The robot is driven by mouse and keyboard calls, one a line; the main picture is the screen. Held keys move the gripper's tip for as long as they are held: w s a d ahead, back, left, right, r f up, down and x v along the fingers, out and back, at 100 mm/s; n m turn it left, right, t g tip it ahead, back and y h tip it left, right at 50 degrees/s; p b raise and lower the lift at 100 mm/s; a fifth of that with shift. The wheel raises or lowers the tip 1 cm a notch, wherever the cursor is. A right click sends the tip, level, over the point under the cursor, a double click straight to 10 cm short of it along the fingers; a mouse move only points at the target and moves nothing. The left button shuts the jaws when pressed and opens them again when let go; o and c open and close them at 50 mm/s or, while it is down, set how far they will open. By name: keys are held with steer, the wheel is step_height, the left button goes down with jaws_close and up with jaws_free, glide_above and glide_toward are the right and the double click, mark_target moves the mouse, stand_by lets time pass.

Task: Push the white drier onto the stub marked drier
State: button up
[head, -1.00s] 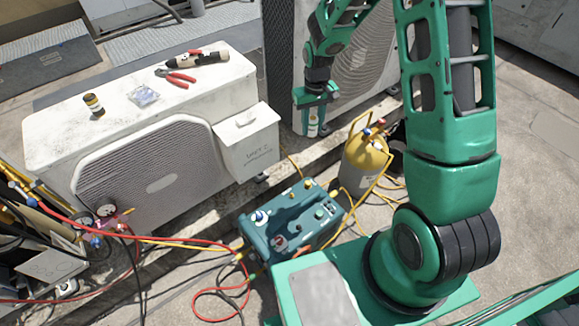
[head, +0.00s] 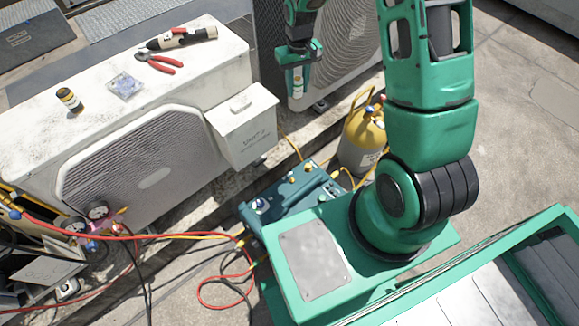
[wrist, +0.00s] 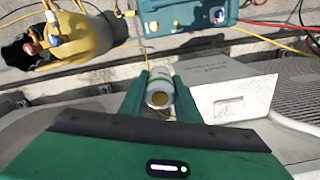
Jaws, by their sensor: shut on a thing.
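I cannot make out the stub marked drier in either view.
The front condenser (head: 60,135) carries red pliers (head: 158,63), a torch-like tool (head: 182,38), a small jar (head: 69,99) and a plastic packet (head: 125,87). A yellow cylinder (head: 362,135), a teal machine (head: 290,200) and loose hoses (head: 215,290) crowd the ground below.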

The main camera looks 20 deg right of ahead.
steer(key=shift+s+a+f+m, duration=0.95)
steer(key=shift+s+f+m, duration=1.15)
steer(key=shift+f, duration=3.8)
steer(key=shift+s+a+f+m, duration=1.2)
steer(key=shift+f+m, duration=1.45)
steer(key=shift+f, duration=3.3)
steer(key=shift+s+a+f+m, duration=0.65)
steer(key=shift+s+f+m, duration=1.55)
steer(key=shift+f, duration=3.7)
steer(key=shift+w+r, duration=0.1)
steer(key=shift+w, duration=0.05)
steer(key=shift+w+a, duration=0.1)
steer(key=shift+w, duration=0.05)
steer(key=shift+f, duration=1.35)
steer(key=o, duration=1.2)
